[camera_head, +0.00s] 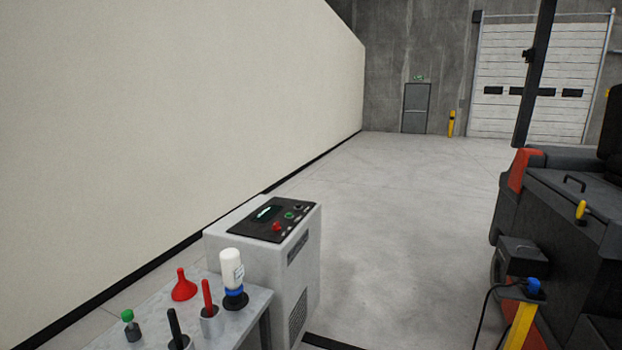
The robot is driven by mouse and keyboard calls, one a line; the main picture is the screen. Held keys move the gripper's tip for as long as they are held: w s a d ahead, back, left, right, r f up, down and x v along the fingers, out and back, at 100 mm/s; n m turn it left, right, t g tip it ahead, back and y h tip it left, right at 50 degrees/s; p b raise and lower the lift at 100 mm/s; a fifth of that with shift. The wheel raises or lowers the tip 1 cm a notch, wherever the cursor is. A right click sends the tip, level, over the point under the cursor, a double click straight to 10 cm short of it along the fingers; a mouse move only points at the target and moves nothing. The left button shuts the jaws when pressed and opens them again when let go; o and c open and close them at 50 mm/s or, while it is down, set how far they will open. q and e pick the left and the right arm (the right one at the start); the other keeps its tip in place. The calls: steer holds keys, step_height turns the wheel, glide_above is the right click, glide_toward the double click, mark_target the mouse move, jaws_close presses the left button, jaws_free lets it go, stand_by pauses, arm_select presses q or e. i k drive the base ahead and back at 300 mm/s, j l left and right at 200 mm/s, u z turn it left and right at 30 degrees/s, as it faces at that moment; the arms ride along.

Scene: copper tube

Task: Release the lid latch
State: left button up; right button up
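A dark machine with red-orange parts (522,168) stands at the right edge, partly cut off by the frame. Its top is a dark lid-like panel (600,205) with a black bar handle (574,184). A small yellow-handled part (580,210) sits by the panel's near edge and looks like a latch. I cannot tell from here whether it is fastened. Neither of my grippers is in view.
A grey cabinet (305,260) with a button panel stands left of centre. Beside it, a table (215,340) holds a red funnel (183,286), a white bottle (231,268) and tools. A yellow post (520,325) with a blue-topped plug and cable stands before the machine. The middle floor is clear.

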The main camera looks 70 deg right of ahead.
mark_target(581, 210)
steer(key=z, duration=0.45)
steer(key=l+z, duration=0.15)
steer(key=z, duration=0.35)
steer(key=k+l+z, duration=0.1)
steer(key=z, duration=0.85)
steer(key=l+z, duration=0.15)
steer(key=z, duration=0.3)
steer(key=i+l+z, duration=0.2)
steer(key=l+z, duration=0.2)
steer(key=i+l+z, duration=0.35)
steer(key=l, duration=0.2)
steer(key=i+l+z, duration=0.25)
steer(key=l+z, duration=0.15)
steer(key=i+l, duration=0.25)
